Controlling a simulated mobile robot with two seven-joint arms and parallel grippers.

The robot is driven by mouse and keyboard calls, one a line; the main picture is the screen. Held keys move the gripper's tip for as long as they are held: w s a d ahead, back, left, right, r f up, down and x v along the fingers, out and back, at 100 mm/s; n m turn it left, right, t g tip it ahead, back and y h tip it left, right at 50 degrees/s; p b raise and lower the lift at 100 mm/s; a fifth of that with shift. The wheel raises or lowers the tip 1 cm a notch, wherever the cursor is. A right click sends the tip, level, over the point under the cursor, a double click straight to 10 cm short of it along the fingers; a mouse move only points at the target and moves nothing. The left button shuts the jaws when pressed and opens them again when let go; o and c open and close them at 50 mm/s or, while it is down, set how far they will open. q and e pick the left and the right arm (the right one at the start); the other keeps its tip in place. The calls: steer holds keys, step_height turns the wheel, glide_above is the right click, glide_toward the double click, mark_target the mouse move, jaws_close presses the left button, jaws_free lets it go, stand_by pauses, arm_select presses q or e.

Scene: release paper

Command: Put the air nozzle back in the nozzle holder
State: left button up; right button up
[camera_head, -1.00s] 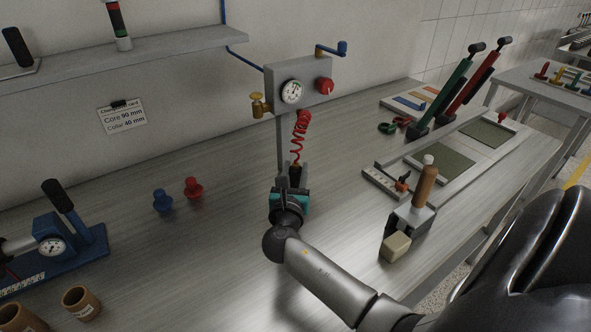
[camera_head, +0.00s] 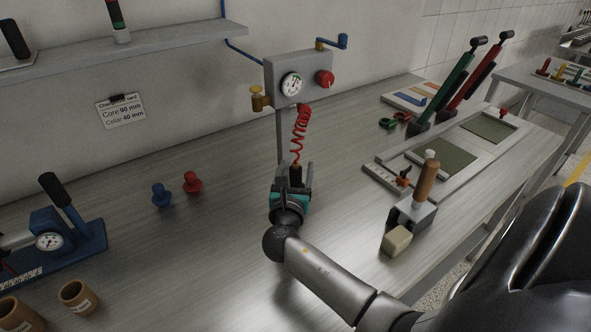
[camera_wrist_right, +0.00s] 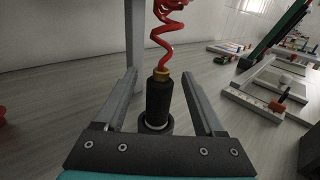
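The air nozzle (camera_wrist_right: 159,100) is a black cylinder with a brass collar, hanging on a red coiled hose. In the right wrist view it stands upright between the two fingers of my right gripper (camera_wrist_right: 160,97), with a gap on each side. Its lower end meets a dark round ring with a pale inner edge (camera_wrist_right: 168,127), which looks like the nozzle holder; how deep it sits is hidden. In the head view my right gripper (camera_head: 294,177) is open around the nozzle (camera_head: 296,172), below the gauge panel. My left gripper is out of view.
The gauge panel (camera_head: 300,78) stands on a grey post just behind the gripper. Red and blue plugs (camera_head: 192,182) stand to the left. The bench between is clear.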

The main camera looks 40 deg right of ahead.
steer(key=p+v, duration=0.1)
steer(key=v, duration=1.4)
steer(key=shift+s+r+p, duration=0.15)
steer(key=shift+p, duration=0.2)
